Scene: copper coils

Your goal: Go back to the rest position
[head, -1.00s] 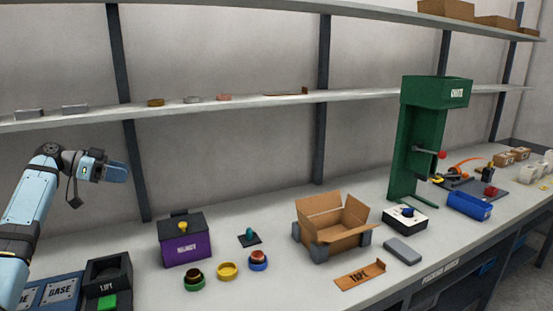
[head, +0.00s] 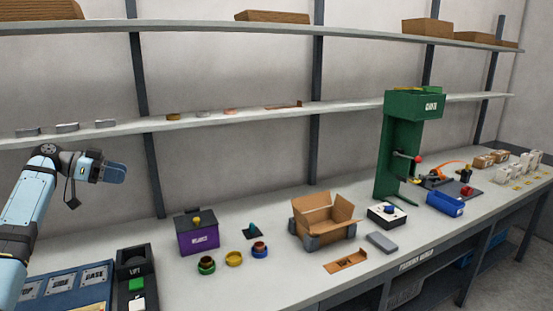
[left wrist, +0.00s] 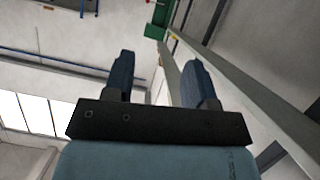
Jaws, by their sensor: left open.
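My left gripper (head: 108,172) is raised at the left of the head view, above the bench and in front of the back wall. It is apart from everything on the bench and on the shelves. In the left wrist view its two blue fingers (left wrist: 158,75) stand apart with nothing between them. Behind them show the wall, a shelf edge and part of the green press. My right gripper is in neither view.
On the bench (head: 290,279) stand a purple box (head: 198,238), several coloured rings, an open carton (head: 325,222), a green press (head: 392,150) and a blue bin (head: 445,204). A blue panel (head: 70,290) and a black lift box (head: 137,285) lie below my left arm. Shelves run along the wall.

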